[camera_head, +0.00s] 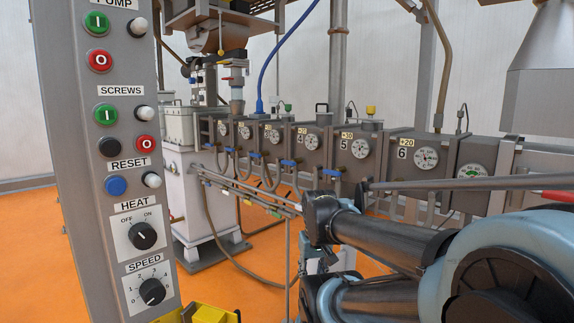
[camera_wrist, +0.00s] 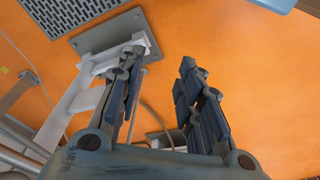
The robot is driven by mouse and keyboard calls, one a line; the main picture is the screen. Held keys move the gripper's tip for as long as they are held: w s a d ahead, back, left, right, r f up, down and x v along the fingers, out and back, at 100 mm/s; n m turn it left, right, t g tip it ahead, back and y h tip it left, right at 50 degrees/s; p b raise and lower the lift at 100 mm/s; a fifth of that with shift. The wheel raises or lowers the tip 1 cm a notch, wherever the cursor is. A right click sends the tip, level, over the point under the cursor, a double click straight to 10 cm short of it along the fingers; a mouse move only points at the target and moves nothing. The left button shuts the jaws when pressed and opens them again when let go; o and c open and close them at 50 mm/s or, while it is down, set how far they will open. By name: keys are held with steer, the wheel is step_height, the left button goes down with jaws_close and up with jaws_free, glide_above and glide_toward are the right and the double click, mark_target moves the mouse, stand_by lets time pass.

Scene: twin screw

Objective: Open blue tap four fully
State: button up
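A row of blue taps runs along pipes below the grey numbered barrel blocks in the head view. One blue tap (camera_head: 289,163) is below the block marked 4 (camera_head: 305,138), and another blue tap (camera_head: 331,172) is further right, near block 5 (camera_head: 352,147). No numbers are readable on the taps, so I cannot tell for sure which is four. My gripper (camera_wrist: 162,65) is open and empty in the wrist view, its fingers well apart above the floor. In the head view my arm comes in from the lower right, its end low in front of the barrel. No tap is visible between the fingers.
A control panel (camera_head: 180,298) with buttons and knobs stands close at the left. Thin pipes (camera_head: 245,190) run in front of the barrel. The wrist view shows a white frame leg on a grey foot plate (camera_wrist: 115,28). Orange floor (camera_wrist: 240,70) is open to the right there.

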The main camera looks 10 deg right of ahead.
steer(key=o, duration=1.2)
steer(key=shift+s+d+r+h, duration=0.1)
steer(key=shift+d+r+h, duration=0.25)
steer(key=shift+r, duration=0.35)
steer(key=shift+c, duration=0.2)
steer(key=w+d+r+m+h, duration=0.25)
steer(key=w+d+r, duration=0.2)
steer(key=w, duration=0.25)
steer(key=m+t+h, duration=0.8)
steer(key=m+h, duration=0.1)
steer(key=h, duration=0.2)
glide_toward(286, 162)
steer(key=shift+n, duration=0.25)
steer(key=x, duration=1.1)
steer(key=shift+s+d, duration=0.1)
steer(key=c, duration=1.1)
